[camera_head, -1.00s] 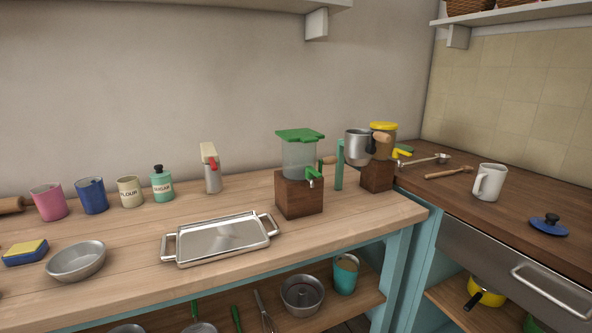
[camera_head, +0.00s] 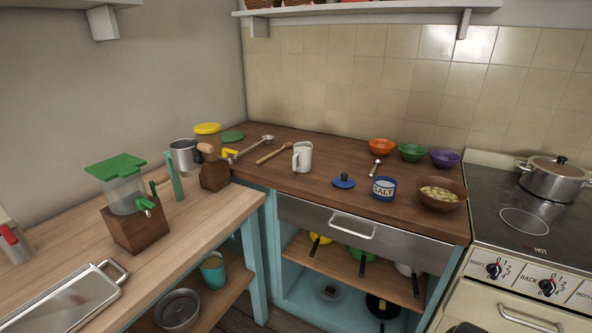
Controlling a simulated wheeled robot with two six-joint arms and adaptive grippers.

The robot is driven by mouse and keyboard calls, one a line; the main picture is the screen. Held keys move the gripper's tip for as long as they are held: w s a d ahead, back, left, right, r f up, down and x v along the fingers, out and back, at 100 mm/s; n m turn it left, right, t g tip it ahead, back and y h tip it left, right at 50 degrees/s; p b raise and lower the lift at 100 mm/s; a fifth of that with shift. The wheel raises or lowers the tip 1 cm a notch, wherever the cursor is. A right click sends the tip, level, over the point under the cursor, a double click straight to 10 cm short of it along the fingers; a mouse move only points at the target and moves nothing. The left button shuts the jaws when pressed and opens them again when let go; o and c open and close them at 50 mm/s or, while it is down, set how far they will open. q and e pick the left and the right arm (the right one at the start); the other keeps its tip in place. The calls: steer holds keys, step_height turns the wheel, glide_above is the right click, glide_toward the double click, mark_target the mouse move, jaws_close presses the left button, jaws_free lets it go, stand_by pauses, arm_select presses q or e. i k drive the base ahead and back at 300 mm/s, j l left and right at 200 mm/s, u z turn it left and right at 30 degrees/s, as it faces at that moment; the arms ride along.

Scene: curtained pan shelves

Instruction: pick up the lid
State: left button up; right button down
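A small blue lid (camera_head: 344,181) with a dark knob lies flat on the dark wooden counter. It is beside the blue and white SALT container (camera_head: 383,188), apart from it, with the white mug (camera_head: 302,157) to its left. A metal pot (camera_head: 552,180) on the stove at the right also has a lid (camera_head: 559,162) with a black knob, sitting on it. Neither of my grippers shows clearly in this view.
The counter (camera_head: 320,200) holds several bowls at the back and a bowl of food (camera_head: 441,194) near the stove (camera_head: 520,215). A drawer handle (camera_head: 351,229) sticks out below the lid. A lower wooden worktop (camera_head: 185,232) with a juice dispenser (camera_head: 127,205) is at the left.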

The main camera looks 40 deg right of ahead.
mark_target(343, 180)
steer(key=z, duration=1.6)
